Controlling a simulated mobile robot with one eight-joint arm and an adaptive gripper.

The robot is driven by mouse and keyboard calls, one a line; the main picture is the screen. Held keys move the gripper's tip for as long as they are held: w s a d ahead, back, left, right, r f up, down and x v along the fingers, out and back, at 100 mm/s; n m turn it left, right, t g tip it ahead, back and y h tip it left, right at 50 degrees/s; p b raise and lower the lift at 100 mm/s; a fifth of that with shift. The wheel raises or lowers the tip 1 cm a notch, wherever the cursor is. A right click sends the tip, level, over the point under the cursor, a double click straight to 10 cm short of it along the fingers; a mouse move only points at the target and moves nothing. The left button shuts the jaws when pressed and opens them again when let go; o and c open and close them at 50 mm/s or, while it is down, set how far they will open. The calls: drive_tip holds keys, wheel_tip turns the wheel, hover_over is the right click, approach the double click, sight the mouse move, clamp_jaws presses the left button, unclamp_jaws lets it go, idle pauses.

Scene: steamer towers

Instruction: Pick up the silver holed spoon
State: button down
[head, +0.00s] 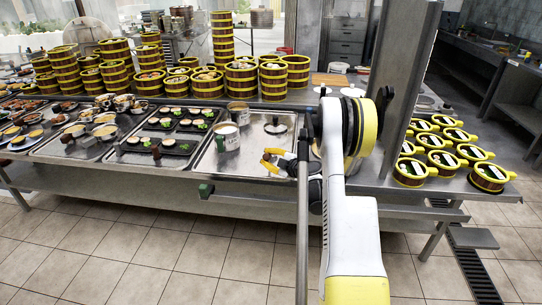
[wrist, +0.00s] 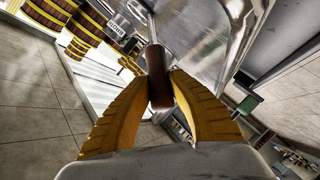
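In the wrist view a brown handle (wrist: 158,78) with a thin silver shaft (wrist: 151,28) lies between the two yellow fingers of my gripper (wrist: 163,82). The fingertips meet the handle on both sides, so my gripper looks shut on it. The shaft runs away toward the top of the picture. The spoon's holed head cannot be made out, so the handle alone shows which utensil this is. In the head view my gripper (head: 272,159) is over the silver counter section at the front edge, right of the middle; the spoon is not clear there.
A labelled pot (head: 228,137) stands just left of my gripper, and a round lid (head: 275,126) lies behind it. Dark trays with small dishes (head: 168,143) are farther left. Stacked steamers (head: 241,78) line the back. Yellow-rimmed steamers (head: 411,172) stand right of a metal post (head: 408,85).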

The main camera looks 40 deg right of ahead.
idle(0.3)
drive_tip(key=shift+r+p, duration=0.35)
drive_tip(key=shift+r, duration=0.2)
drive_tip(key=r+p, duration=0.1)
drive_tip(key=r, duration=0.1)
drive_tip(key=s+r+p, duration=0.1)
drive_tip(key=r, duration=0.1)
drive_tip(key=s+r+p, duration=0.3)
drive_tip(key=s+r, duration=0.3)
drive_tip(key=s, duration=0.4)
drive_tip(key=shift+s+a, duration=0.25)
drive_tip(key=shift+s, duration=0.05)
drive_tip(key=shift+f, duration=0.1)
